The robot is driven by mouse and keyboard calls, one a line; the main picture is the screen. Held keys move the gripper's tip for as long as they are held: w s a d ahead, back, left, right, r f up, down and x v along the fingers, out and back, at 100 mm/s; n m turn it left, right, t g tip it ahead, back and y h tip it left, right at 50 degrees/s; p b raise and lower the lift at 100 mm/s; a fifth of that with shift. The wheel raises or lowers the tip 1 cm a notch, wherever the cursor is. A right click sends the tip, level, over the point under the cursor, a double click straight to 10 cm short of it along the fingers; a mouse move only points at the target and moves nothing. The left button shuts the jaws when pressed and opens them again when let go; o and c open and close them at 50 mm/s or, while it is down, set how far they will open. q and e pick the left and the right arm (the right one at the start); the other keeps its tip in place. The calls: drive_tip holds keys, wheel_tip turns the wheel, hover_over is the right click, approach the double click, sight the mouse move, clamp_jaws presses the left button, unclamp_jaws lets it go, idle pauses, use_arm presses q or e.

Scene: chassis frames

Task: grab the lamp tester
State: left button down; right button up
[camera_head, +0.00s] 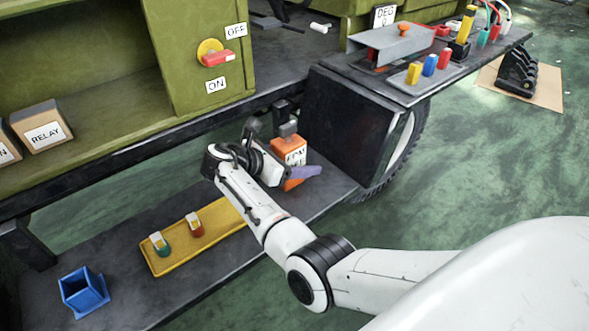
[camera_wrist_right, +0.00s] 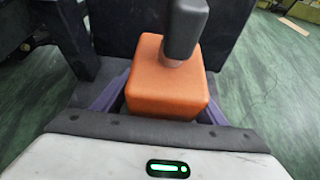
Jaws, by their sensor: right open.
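No readable label says lamp tester, so I cannot tell for sure which object it is. An orange box (camera_head: 287,144) with a dark grey handle on top and a white label, partly hidden, stands on the low dark shelf. In the right wrist view the orange box (camera_wrist_right: 166,82) sits between the purple fingers of my right gripper (camera_wrist_right: 160,108), one on each side. In the head view my right gripper (camera_head: 297,178) is at the box's near side, open; finger contact is unclear. My left gripper is not in view.
A yellow tray (camera_head: 165,262) with small green and red pieces and a blue open holder (camera_head: 84,292) are on the low shelf. A green cabinet (camera_head: 190,90) with a red-yellow switch (camera_head: 212,54) rises behind. A black wheel block (camera_head: 350,125) stands right of the box.

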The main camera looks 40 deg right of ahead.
drive_tip(key=shift+d, duration=0.1)
drive_tip(key=c, duration=1.4)
